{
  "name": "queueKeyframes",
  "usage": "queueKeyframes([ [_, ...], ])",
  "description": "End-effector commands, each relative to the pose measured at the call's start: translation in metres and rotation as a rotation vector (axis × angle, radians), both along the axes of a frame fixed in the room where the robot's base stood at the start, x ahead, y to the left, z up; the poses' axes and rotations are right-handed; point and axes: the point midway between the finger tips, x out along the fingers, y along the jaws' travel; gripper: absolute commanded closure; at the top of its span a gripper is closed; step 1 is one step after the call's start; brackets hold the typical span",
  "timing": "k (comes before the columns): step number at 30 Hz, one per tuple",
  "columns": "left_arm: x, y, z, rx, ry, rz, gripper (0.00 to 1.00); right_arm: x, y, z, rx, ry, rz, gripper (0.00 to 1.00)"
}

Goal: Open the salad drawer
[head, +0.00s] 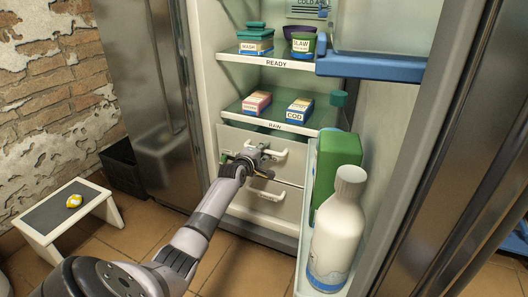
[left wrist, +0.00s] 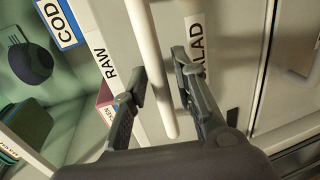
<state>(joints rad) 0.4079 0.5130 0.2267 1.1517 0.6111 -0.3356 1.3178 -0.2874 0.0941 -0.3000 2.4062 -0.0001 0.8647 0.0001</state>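The salad drawer (head: 234,138) is the upper of two pale drawers at the bottom of the open fridge, and it looks shut. Its label, partly covered by a finger, shows "LAD" in the left wrist view (left wrist: 196,38). Its white bar handle (left wrist: 150,60) also shows in the head view (head: 278,155), partly hidden by my gripper. My left gripper (head: 259,160) is at this handle. In the left wrist view its fingers (left wrist: 158,72) are apart, one on each side of the bar, with gaps visible. My right gripper is not in view.
The lower drawer has its own handle (head: 266,194). The open fridge door at right holds a white bottle (head: 335,235) and a green carton (head: 335,160), close to the drawers' right side. The RAW shelf (head: 235,112) is just above. A small stool (head: 50,222) stands at left.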

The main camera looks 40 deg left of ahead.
Motion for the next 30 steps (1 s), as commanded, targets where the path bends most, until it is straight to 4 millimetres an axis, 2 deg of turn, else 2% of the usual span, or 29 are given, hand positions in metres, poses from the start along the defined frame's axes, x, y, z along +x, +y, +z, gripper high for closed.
queueKeyframes([
  [10, -0.0001, -0.0002, -0.0004, 0.000, 0.000, 0.000, 1.00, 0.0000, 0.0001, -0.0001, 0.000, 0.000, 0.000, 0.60],
  [30, -0.0003, -0.0005, -0.0007, -0.001, 0.002, -0.001, 1.00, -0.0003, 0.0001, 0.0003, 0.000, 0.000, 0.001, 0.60],
])
